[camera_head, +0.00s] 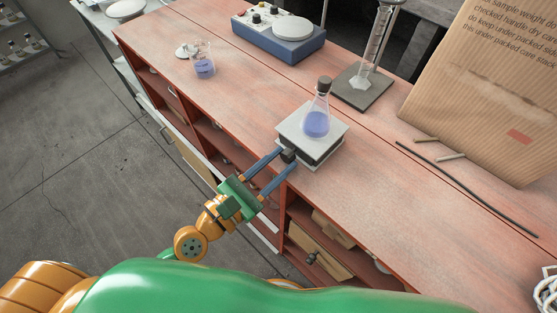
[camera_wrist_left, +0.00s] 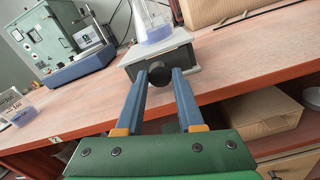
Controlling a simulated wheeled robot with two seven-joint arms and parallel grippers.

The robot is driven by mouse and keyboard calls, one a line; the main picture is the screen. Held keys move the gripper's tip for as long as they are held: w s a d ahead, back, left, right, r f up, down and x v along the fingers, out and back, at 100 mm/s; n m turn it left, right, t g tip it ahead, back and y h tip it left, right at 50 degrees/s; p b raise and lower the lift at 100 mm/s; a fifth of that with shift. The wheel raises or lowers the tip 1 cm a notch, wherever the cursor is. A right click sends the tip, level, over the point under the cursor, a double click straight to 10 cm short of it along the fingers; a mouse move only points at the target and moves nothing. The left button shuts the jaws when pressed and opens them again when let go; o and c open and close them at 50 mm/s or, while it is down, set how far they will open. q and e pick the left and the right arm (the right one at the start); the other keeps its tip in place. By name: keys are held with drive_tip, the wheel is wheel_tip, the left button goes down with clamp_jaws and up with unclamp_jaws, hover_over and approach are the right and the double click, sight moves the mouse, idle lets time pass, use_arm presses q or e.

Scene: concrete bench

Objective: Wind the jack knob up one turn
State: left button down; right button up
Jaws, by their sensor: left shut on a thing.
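The lab jack (camera_head: 326,128) stands at the bench's front edge, with a pale square top plate. Its black knob (camera_head: 289,155) points toward me off the front side. A stoppered conical flask (camera_head: 317,123) with blue-violet liquid stands upright on the jack's top. My left gripper (camera_head: 284,160) reaches in from the lower left with its blue fingers on either side of the knob, shut on it. The left wrist view shows the black knob (camera_wrist_left: 159,74) between the fingertips, the jack (camera_wrist_left: 190,55) behind it. My right gripper is in neither view.
A blue stirrer unit (camera_head: 278,40) and a stand with a grey base (camera_head: 362,87) are behind the jack. Open shelves are below.

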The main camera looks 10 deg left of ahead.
use_arm(q)
drive_tip(key=shift+r, duration=0.1)
idle(0.3)
drive_tip(key=c, duration=0.8)
unclamp_jaws()
